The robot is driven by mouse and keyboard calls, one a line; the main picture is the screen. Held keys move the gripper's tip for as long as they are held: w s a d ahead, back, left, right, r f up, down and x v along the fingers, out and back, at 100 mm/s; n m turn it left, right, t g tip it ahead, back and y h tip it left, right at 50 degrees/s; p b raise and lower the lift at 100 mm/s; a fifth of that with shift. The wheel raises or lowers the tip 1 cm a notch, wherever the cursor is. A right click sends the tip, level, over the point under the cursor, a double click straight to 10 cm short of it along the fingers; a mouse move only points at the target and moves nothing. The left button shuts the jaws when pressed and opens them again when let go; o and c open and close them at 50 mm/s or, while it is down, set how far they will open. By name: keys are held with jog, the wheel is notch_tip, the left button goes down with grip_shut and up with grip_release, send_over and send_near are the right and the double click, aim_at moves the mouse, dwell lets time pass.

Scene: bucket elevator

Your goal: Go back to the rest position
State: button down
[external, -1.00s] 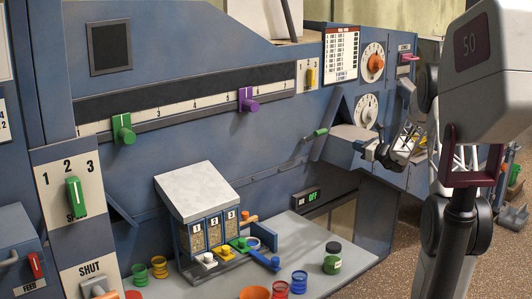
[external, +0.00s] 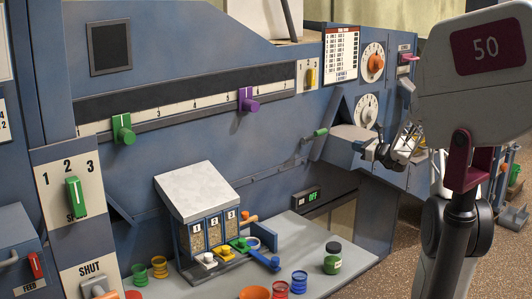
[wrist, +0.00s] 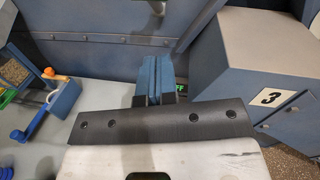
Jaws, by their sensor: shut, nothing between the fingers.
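My arm stands at the right of the external view, with its large pale link (external: 470,65) carrying a maroon panel marked 50. In the wrist view my gripper (wrist: 162,78) is shut, with nothing seen between its fingers. It is in front of the blue machine wall, between the grey work shelf on the left and a blue cabinet (wrist: 262,70) marked 3 on the right. It touches nothing that I can make out. In the external view I cannot make out its fingertips clearly.
The shelf (external: 320,233) holds a three-bin dispenser (external: 207,215), a green jar (external: 332,259) and several coloured cups. The machine wall carries a green slider (external: 123,130), a purple slider (external: 248,100) and an orange dial (external: 376,63). Floor shows behind my arm.

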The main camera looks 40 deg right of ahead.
jog(key=s+a+r+n+g+y, duration=0.1)
jog(key=s+a+n+g+y, duration=0.3)
jog(key=a, duration=0.7)
jog(key=s+a+r+n+g+h, duration=0.1)
jog(key=s+a+r+n+g, duration=0.15)
jog(key=a+n, duration=0.65)
jog(key=s+a+n+g+y, duration=0.2)
jog(key=a+g, duration=0.2)
jog(key=a, duration=1)
jog(key=s+a+n+g+h, duration=0.35)
jog(key=s+a+n, duration=0.45)
jog(key=s+a, duration=0.4)
jog(key=s+f+n+h, duration=0.1)
jog(key=s+n+h, duration=0.1)
jog(key=s+n, duration=0.2)
jog(key=s+a+f+n+g+h, duration=0.1)
jog(key=s+n+h, duration=0.2)
jog(key=s, duration=0.8)
jog(key=shift+s+a+f+n, duration=0.2)
jog(key=shift+a+f+n, duration=0.1)
jog(key=shift+n, duration=0.7)
jog(key=shift+w+r, duration=0.1)
jog(key=shift+w, duration=0.05)
